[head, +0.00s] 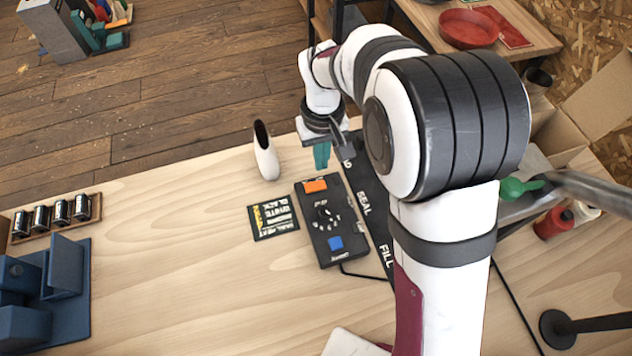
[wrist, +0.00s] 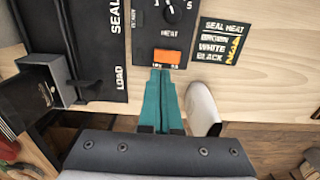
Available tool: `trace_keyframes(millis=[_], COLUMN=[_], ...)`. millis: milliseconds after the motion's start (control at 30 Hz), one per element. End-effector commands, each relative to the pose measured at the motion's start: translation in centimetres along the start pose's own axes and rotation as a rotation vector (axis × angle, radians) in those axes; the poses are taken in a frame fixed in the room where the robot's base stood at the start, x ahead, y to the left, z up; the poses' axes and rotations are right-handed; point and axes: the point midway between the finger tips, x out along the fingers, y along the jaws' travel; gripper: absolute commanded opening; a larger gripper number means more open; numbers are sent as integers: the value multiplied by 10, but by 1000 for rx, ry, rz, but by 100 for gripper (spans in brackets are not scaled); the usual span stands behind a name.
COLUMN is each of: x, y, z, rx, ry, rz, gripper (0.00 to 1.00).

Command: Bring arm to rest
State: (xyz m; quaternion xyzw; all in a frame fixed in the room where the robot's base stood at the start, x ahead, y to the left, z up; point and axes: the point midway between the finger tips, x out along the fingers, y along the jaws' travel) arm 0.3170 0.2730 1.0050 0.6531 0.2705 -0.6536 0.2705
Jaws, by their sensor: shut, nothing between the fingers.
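My gripper (head: 321,158) has teal fingers that are pressed together with nothing between them. In the head view it hangs near the far edge of the wooden table, behind the black control box. In the wrist view the closed fingers (wrist: 161,75) point toward the orange switch on that box. My white arm with black bands reaches across the right of the head view and hides part of the table.
A black control box (head: 326,240), a seal heat card (head: 273,217) and a white tapered object (head: 265,155) are close by. A black mat (head: 368,215) marked SEAL and FILL runs alongside. A canister rack (head: 56,217) and blue fixture (head: 66,285) stand left. The table's front middle is clear.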

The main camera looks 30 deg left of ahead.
Motion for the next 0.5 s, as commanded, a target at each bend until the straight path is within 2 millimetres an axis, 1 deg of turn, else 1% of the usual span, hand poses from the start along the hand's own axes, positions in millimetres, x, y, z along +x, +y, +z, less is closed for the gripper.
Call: trace_keyframes(millis=[300, 367, 433, 467, 500], x=[0, -3, -20, -32, -50], y=[0, 3, 18, 29, 45], z=[0, 2, 18, 31, 55], rx=[0, 13, 89, 149, 251], ry=[0, 1, 5, 5, 7], rz=[0, -1, -8, -14, -24], gripper=[0, 0, 0, 0, 0])
